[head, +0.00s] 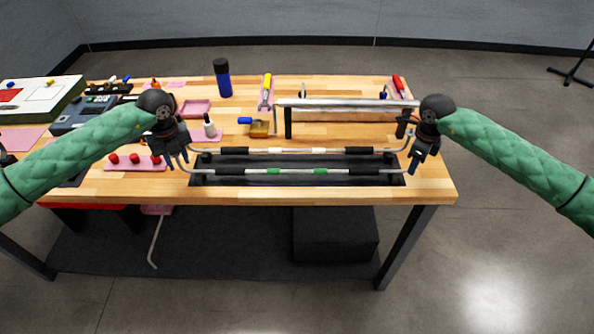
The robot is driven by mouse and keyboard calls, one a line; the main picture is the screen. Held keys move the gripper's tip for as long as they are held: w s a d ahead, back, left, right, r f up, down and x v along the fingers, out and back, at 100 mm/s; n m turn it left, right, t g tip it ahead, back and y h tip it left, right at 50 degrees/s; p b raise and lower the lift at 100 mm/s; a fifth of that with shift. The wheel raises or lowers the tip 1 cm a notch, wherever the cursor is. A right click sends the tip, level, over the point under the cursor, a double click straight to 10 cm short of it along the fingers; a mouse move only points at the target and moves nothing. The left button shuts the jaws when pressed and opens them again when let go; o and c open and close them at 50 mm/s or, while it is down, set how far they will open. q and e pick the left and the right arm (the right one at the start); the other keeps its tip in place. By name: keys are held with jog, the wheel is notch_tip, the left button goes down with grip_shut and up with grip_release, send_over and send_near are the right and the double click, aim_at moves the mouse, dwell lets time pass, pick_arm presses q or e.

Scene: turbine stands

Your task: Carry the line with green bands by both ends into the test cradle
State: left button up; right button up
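The line with green bands (297,171) is a thin silver tube with green and black bands. It lies along the front of a long black tray (238,182) near the table's front edge. My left gripper (178,162) is at the line's left end, fingers pointing down and apart. My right gripper (420,161) is at the right end, fingers also apart. Neither gripper visibly clamps the tube; exact contact is too small to tell. Behind the tray stands a silver bar on black posts (288,122), which may be the test cradle; I cannot tell for sure.
A second line with white bands (283,150) lies just behind the green-banded one. Red knobs on a pink mat (125,166) sit left of my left gripper.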

pick_arm(q)
grip_shut()
pick_arm(e)
grip_shut()
pick_arm(q)
jog(key=shift+r, duration=0.15)
pick_arm(e)
jog(key=shift+r, duration=0.15)
